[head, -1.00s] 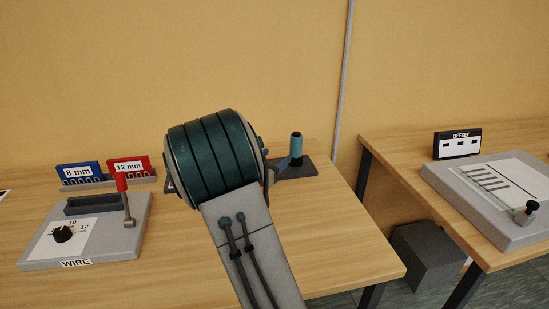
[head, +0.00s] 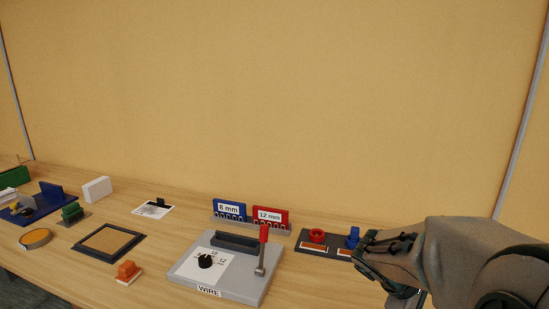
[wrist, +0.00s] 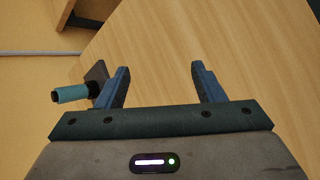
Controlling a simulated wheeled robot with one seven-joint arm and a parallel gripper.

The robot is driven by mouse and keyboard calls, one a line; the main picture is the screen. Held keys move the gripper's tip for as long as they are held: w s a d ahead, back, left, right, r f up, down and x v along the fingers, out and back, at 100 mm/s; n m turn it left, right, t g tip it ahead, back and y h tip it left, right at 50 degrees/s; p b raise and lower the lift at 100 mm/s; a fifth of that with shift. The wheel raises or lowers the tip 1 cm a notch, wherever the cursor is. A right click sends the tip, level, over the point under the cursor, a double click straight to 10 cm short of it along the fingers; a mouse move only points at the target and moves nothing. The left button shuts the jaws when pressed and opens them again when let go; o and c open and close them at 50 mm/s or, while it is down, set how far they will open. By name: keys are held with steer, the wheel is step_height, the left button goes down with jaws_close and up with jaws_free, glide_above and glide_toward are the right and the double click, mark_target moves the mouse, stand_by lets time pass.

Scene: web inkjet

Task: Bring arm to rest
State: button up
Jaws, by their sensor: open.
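My gripper (wrist: 160,84) shows in the wrist view with its two blue-black fingers wide apart and nothing between them. Bare wooden table top lies beyond the fingers. In the head view my arm comes in at the lower right, above the right part of the table (head: 60,263); its fingertips are hard to make out there. A teal-handled device (wrist: 72,94) shows just left of the left finger in the wrist view; I cannot tell whether they touch.
The grey WIRE device (head: 185,268) with a red-handled lever stands left of my arm. Behind it are blue 8 mm (head: 229,209) and red 12 mm (head: 271,215) holders. A dark tray (head: 315,245) with red and blue knobs is beside my arm. A black-framed board (head: 108,242) lies further left.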

steer(key=s+a+r+m+t+y+p, duration=0.1)
steer(key=s+a+m+y, duration=0.3)
steer(key=a, duration=0.4)
steer(key=s+a+r+m+t+y+p, duration=0.1)
steer(key=s+a+r+m+y+p, duration=0.1)
steer(key=a, duration=0.6)
steer(key=s+r+m+y, duration=0.1)
steer(key=s+m+y, duration=0.1)
steer(key=s, duration=0.1)
steer(key=shift+s+r+p, duration=0.15)
steer(key=shift+r+p, duration=0.15)
steer(key=shift+p, duration=0.05)
